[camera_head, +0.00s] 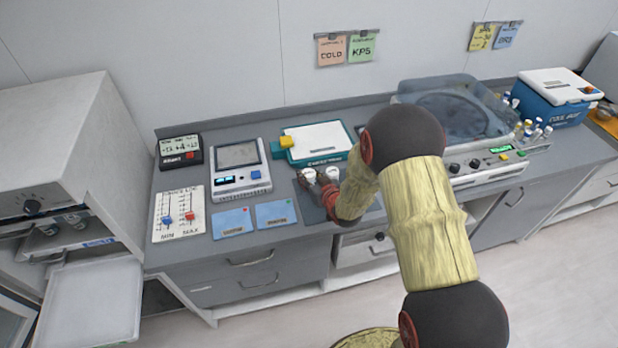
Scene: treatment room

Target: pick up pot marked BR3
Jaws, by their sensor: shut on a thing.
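My gripper (303,186) is low over the dark mat (314,209) on the counter, shut on a small white-topped pot (309,175). Its fingers and my arm hide most of the pot. A second white-topped pot (333,173) shows just to the right, close beside my wrist and partly hidden. No mark can be read on either pot, so I cannot tell which is BR3. I cannot tell whether the held pot is clear of the mat.
Blue cards (277,213) and a grey device (240,172) are left of my gripper. A white-topped device (318,143) is behind it. A machine with a clear lid (450,103), several vials (530,130) and a blue cool box (556,97) are right.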

